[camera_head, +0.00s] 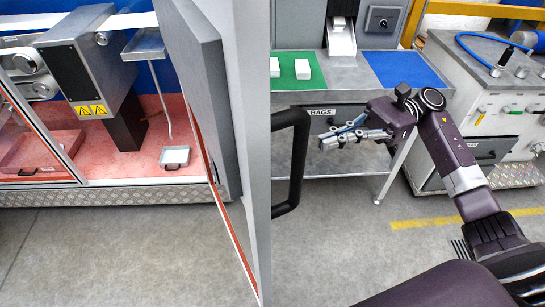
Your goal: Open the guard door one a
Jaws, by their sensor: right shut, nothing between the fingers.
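The guard door (252,150) is a tall pale grey frame seen nearly edge-on in the middle of the head view. It stands out from the machine opening, with the inside visible on its left. Its black bar handle (296,165) is on the right side of the door. I cannot tell which label the door bears. My right gripper (328,138) is shut and empty, just right of the handle, with a gap between them in the picture. Its fingers point left towards the handle. My left gripper is not in view.
Behind my right gripper stands a grey bench (350,97) with green and blue mats and a drawer labelled BAGS. A grey cabinet (484,82) with a blue hose is at the right. A clear panel (28,150) covers the machine's left part. The floor (320,250) ahead is clear.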

